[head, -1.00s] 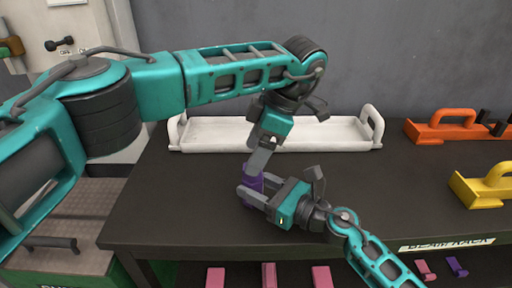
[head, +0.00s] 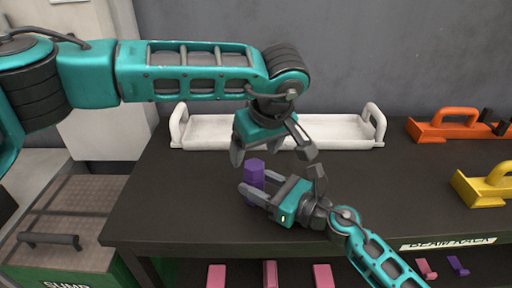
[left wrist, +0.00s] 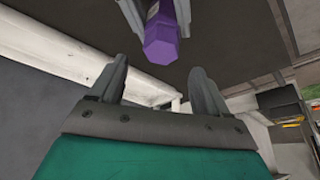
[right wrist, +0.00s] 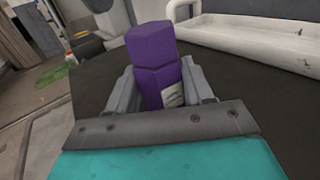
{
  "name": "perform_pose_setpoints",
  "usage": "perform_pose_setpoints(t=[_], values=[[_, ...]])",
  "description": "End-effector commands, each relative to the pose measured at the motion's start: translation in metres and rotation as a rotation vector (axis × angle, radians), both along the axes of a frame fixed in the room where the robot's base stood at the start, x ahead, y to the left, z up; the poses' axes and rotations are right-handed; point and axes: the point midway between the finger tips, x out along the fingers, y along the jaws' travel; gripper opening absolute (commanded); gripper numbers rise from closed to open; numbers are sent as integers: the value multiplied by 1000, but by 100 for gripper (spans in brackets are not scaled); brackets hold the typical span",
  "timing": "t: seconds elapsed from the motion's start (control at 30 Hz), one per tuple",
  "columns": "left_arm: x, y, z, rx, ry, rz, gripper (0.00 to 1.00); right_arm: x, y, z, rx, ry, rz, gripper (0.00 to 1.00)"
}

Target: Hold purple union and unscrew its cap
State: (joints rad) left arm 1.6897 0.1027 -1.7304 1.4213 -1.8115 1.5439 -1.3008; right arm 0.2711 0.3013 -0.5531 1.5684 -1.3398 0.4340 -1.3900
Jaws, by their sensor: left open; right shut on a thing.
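The purple union (head: 254,172) stands upright above the dark table, near its front left. In the right wrist view the union (right wrist: 155,60) shows a hexagonal cap on top of its body and a pale label low on one side. My right gripper (head: 250,193) is shut on the union's lower body from the right. My left gripper (head: 270,157) is open and empty, just above and behind the union, apart from it. In the left wrist view the union's hexagonal cap end (left wrist: 160,48) lies beyond the open fingers (left wrist: 158,82).
A white tray (head: 220,132) with end handles lies behind the grippers. An orange handled tool (head: 445,131) and a yellow one (head: 482,190) are at the right. Pink pieces (head: 270,275) sit below the table's front edge. The table's left part is clear.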

Motion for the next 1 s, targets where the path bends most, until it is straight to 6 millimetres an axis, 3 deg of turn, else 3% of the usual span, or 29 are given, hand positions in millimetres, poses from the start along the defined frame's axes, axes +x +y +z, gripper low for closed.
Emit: perform_pose_setpoints(t=[0.23, 0.6, 1.0], values=[[0, 2, 0, 0, 0, -157, 77, 0, 0, 0, 0, 0, 1, 0], [-1, 5, 0, 0, 0, -582, 77, 0, 0, 0, 0, 0, 0, 0], [-1, 4, -1, 0, 0, -605, 77, 0, 0, 0, 0, 0, 0, 0]])
